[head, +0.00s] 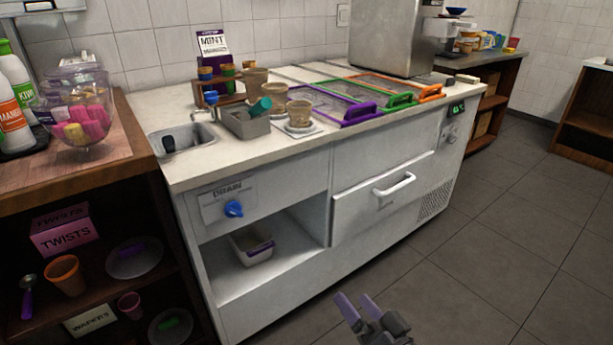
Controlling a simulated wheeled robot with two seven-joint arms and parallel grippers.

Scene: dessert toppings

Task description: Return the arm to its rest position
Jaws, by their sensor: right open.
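My right gripper (358,308) shows at the bottom centre of the head view, low over the floor in front of the white counter. Its purple-grey fingers stand apart, with nothing seen between them. Only the gripper end of this arm is in view; the rest is cut off by the bottom edge. My left gripper does not show.
The white counter (385,225) with a drawer handle (394,186) stands just beyond the gripper. Cups (299,114), a grey bin (246,124) and coloured-frame lids (345,108) sit on top. A dark wooden shelf (95,265) stands at left. The tiled floor (520,215) at right is clear.

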